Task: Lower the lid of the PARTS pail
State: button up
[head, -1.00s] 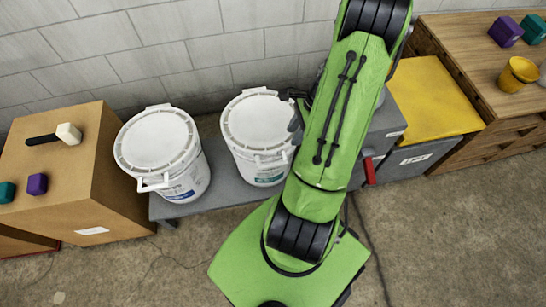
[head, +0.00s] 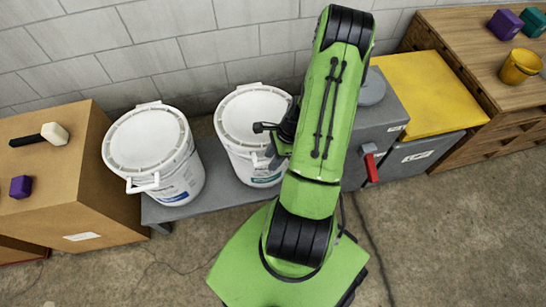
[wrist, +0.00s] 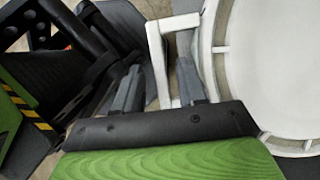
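Two white pails stand side by side, a left pail (head: 180,180) and a right pail (head: 240,165). The left lid (head: 147,138) and right lid (head: 245,108) both appear to lie flat on their pails. I cannot read which pail is PARTS. My gripper (head: 277,150) is at the front right of the right pail, partly hidden by my arm. In the wrist view my gripper (wrist: 158,88) has its fingers apart, one on each side of a bar of a white loop handle (wrist: 157,62). The lid's ribbed rim (wrist: 222,50) is just right of it. Contact is unclear.
The pails stand on a low grey bench (head: 220,185). A grey box with a red handle (head: 371,163) and a yellow-topped bin (head: 425,95) are at right.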

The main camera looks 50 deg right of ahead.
grip_shut()
jog(key=w+d+r+g+p, duration=0.1)
jog(key=w+d+r+p, duration=0.1)
jog(key=r+p, duration=0.5)
jog(key=w+d+r+g+y+p, duration=0.1)
jog(key=w+d+r+p, duration=0.1)
jog(key=r+p, duration=0.5)
notch_tip(320, 180, up, 3)
jog(key=shift+w+f+m+p, duration=0.15)
jog(key=shift+w+m+p, duration=0.2)
jog(key=shift+w, duration=0.45)
